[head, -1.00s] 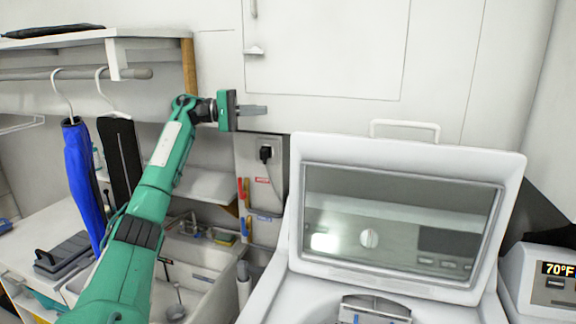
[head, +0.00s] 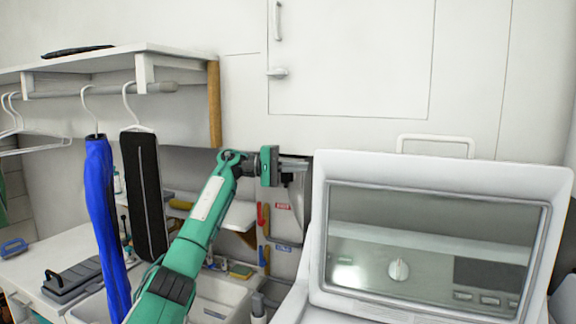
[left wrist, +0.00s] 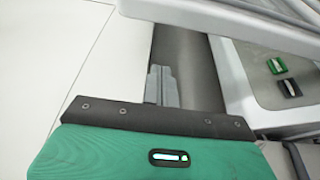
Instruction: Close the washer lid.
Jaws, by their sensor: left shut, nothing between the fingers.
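The washer lid (head: 334,240) stands open and upright on the washer at the right of the head view, with a dark window (head: 420,215) in it and a white handle (head: 436,139) on its top edge. My left gripper (head: 304,164) is just left of the lid's upper left corner and points right. Its fingers are together with nothing between them. In the left wrist view the shut fingers (left wrist: 161,86) show in front of a grey surface. I cannot tell whether they touch the lid. My right gripper is not in view.
A white wall cabinet (head: 350,60) is above the lid. A shelf (head: 110,62) with a rod and hanging blue (head: 105,220) and black garments (head: 145,190) is at the left.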

